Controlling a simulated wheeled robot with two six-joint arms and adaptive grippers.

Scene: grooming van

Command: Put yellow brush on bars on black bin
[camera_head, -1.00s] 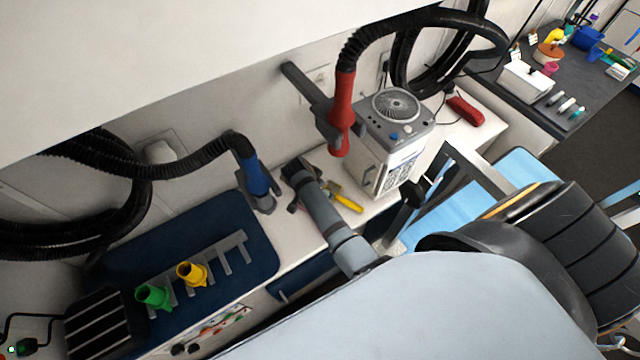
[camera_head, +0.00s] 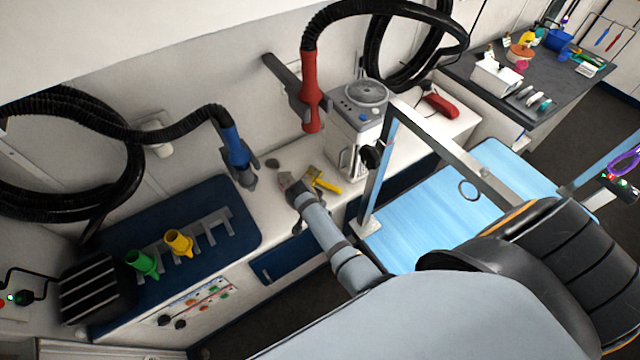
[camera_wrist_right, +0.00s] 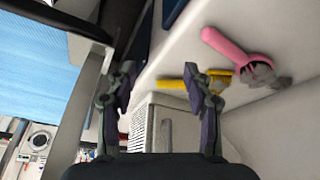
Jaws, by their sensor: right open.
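The yellow brush (camera_head: 327,185) lies on the white counter in front of the white machine; it also shows in the right wrist view (camera_wrist_right: 171,84). My right gripper (camera_head: 293,192) is just left of the brush and low over the counter. In the right wrist view its two fingers (camera_wrist_right: 160,105) are apart with nothing held between them, and one finger covers part of the brush. The black bin (camera_head: 88,292) with pale bars across its top stands at the lower left, bars bare. My left gripper is out of view.
The white machine (camera_head: 352,135) stands behind the brush, and a blue grooming table (camera_head: 450,205) with a metal frame is to the right. A blue mat with a rack (camera_head: 205,237) holding green and yellow nozzles lies beside the bin.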

